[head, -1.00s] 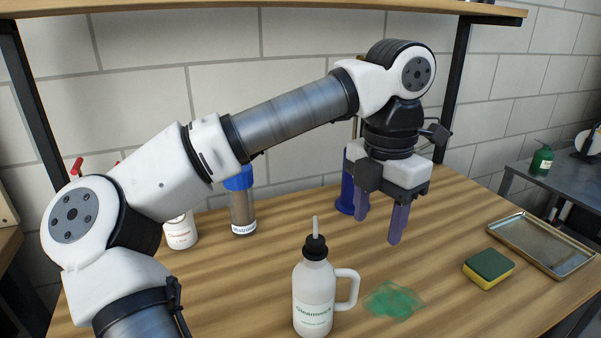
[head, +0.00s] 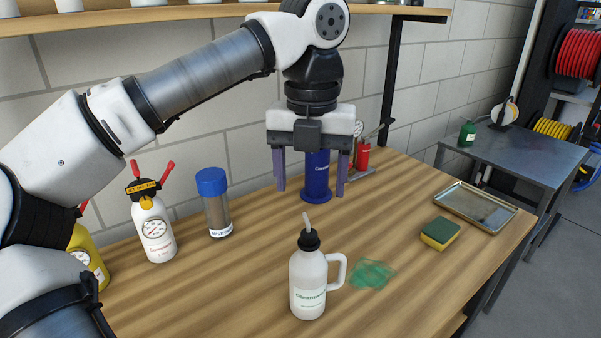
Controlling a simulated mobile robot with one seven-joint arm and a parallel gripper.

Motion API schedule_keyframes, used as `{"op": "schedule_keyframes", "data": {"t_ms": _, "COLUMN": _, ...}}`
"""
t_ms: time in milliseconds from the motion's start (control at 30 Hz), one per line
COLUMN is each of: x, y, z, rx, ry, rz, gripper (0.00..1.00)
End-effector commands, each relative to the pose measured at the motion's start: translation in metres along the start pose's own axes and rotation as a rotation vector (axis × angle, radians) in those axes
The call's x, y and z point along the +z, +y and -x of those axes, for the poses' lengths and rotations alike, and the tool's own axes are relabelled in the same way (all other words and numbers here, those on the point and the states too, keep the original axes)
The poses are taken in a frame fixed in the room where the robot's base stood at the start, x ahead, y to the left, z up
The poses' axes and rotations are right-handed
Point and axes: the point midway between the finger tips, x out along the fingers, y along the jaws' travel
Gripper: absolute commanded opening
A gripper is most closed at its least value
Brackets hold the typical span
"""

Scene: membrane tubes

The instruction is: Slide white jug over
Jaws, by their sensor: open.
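The white jug (head: 308,281) stands upright on the wooden table near its front middle. It has a black cap with a pale spout, a handle on its right side and a green-lettered label. My gripper (head: 311,186) is open, pointing down, above the back of the table and behind the jug in the picture. Its two purple fingers appear on either side of a blue cylinder (head: 317,173); I cannot tell whether they are around it or in front of it. My gripper is apart from the jug.
A green smear or cloth (head: 371,274) lies just right of the jug. A sponge (head: 440,233) and metal tray (head: 476,206) are farther right. A shelf (head: 215,10) runs above.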

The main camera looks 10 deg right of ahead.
Motion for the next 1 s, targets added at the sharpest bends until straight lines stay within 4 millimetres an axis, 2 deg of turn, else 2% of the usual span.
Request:
{"op": "schedule_keyframes", "data": {"t_ms": 167, "x": 0.000, "y": 0.000, "z": -0.001, "rx": 0.000, "ry": 0.000, "rz": 0.000, "gripper": 0.69}}
{"op": "schedule_keyframes", "data": {"t_ms": 333, "x": 0.000, "y": 0.001, "z": -0.015, "rx": 0.001, "ry": 0.001, "rz": -0.001, "gripper": 0.69}}
{"op": "schedule_keyframes", "data": {"t_ms": 800, "x": -0.001, "y": 0.001, "z": -0.102, "rx": -0.001, "ry": 0.003, "rz": -0.003, "gripper": 0.69}}
{"op": "schedule_keyframes", "data": {"t_ms": 1000, "x": 0.000, "y": 0.001, "z": -0.128, "rx": 0.001, "ry": 0.001, "rz": -0.001, "gripper": 0.69}}
